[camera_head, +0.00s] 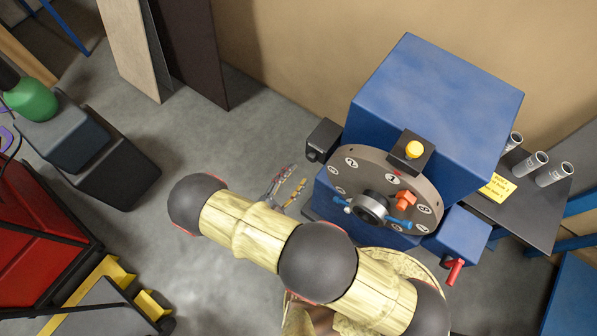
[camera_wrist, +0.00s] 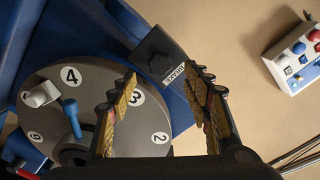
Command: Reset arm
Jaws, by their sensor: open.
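My gripper (camera_head: 286,191) shows in the head view beyond the end of my arm, just left of the grey numbered dial. In the wrist view my gripper (camera_wrist: 166,84) is open, with nothing between its two fingers. The dial (camera_head: 345,182) is mounted on a large blue box (camera_head: 430,95). It carries a central hub with blue-tipped handles and an orange knob (camera_head: 404,200). In the wrist view the dial (camera_wrist: 100,95) lies behind and left of the fingers, with a blue handle (camera_wrist: 72,118) and a white knob (camera_wrist: 42,94). I cannot tell whether the fingers touch anything.
A blue side box has a red handle (camera_head: 453,272). Grey cylinders (camera_head: 535,162) stand on a dark table at right. Black bins (camera_head: 110,170) and a red cabinet (camera_head: 35,230) stand left. Grey floor between is clear.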

